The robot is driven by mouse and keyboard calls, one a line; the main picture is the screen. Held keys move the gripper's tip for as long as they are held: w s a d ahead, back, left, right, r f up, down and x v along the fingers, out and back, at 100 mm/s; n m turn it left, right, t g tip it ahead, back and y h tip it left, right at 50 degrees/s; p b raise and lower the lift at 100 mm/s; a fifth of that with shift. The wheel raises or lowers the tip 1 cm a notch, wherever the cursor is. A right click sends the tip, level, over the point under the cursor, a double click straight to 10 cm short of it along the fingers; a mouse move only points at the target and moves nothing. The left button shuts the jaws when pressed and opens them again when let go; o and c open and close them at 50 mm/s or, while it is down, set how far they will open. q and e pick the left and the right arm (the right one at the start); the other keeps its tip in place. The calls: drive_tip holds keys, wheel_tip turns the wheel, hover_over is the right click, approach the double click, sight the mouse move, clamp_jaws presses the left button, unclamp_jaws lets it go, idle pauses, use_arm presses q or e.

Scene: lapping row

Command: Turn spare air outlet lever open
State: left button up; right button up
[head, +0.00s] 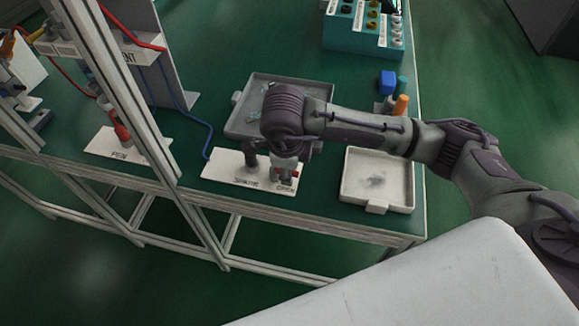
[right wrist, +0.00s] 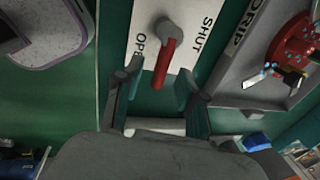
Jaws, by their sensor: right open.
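The handle points down the picture, slightly left. My right gripper (right wrist: 156,88) is open, one fingertip on each side of the handle's end, with gaps visible; I cannot tell its height over the plate. In the head view my arm partly hides the outlet. My left gripper is not in view.
A grey drip tray (head: 315,92) lies behind the outlet; in the wrist view it holds a red round part (right wrist: 295,45). A white tray (head: 352,188) sits right of the plate. Another outlet plate (head: 104,145) with a red lever stands left, behind metal frame posts. A blue hose runs between.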

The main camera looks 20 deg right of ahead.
wheel_tip(320, 180, up, 12)
drive_tip(key=s+a, duration=0.1)
drive_tip(key=s, duration=0.1)
drive_tip(key=shift+a+f, duration=0.15)
drive_tip(key=shift+f, duration=0.05)
idle(0.4)
